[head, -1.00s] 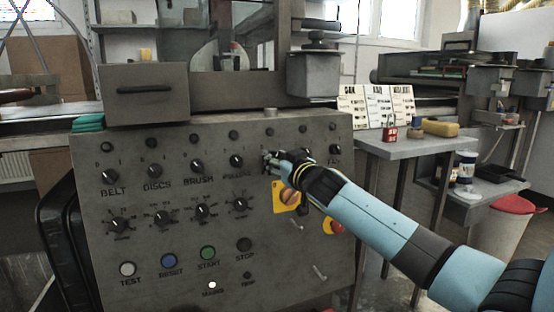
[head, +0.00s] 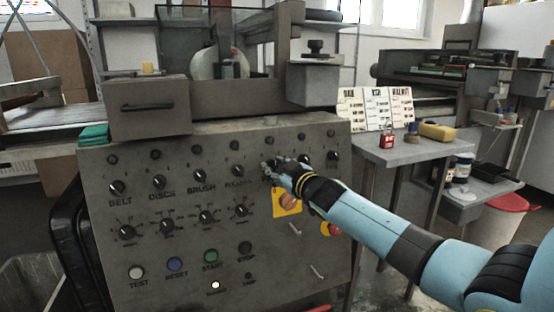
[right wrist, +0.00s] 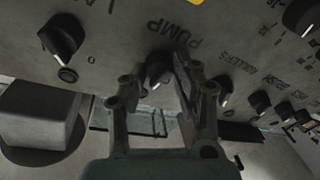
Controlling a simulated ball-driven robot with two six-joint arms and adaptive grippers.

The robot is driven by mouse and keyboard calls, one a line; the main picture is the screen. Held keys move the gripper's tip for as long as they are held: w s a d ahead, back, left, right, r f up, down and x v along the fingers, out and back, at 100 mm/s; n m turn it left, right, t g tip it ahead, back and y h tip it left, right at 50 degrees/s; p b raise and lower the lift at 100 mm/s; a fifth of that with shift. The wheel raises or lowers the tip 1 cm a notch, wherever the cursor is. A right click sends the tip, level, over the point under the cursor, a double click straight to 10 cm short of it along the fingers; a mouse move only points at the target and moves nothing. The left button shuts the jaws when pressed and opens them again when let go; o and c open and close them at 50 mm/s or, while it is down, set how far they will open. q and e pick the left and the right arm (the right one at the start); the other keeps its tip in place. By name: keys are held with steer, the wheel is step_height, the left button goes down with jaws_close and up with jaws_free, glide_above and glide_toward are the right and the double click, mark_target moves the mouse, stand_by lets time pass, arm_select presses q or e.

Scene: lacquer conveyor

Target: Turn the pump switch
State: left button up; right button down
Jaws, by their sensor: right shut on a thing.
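The pump switch is a black knob (right wrist: 157,72) with a pale pointer line, below the upside-down word PUMP in the right wrist view. My right gripper (right wrist: 152,82) has its fingers on either side of it and is shut on it. In the head view my right gripper (head: 268,168) is at the upper row of knobs on the grey control panel (head: 180,252) and hides most of the switch. My left gripper is not in view.
Neighbouring knobs, such as the brush knob (head: 200,176), lie in the same row. A yellow plate with an orange switch (head: 287,202) and a red button (head: 334,229) sit below my right gripper. A side table (head: 400,152) with a red padlock (head: 388,140) stands to the right.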

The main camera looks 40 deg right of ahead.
steer(key=shift+r+n+p, duration=0.15)
steer(key=shift+n+p, duration=0.25)
steer(key=shift+p, duration=0.05)
steer(key=shift+n+p, duration=0.6)
steer(key=shift+p, duration=0.35)
steer(key=n+p, duration=0.2)
steer(key=p, duration=0.1)
steer(key=shift+r+n+g+y, duration=0.15)
steer(key=shift+n+g+y, duration=0.15)
steer(key=shift+g+y, duration=0.1)
arm_select(q)
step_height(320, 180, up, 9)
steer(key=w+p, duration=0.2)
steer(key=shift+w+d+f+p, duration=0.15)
steer(key=shift+p, duration=0.15)
arm_select(e)
steer(key=shift+f+n+g, duration=0.2)
steer(key=shift+n+g, duration=0.1)
steer(key=shift+n, duration=1.6)
steer(key=shift+f, duration=0.1)
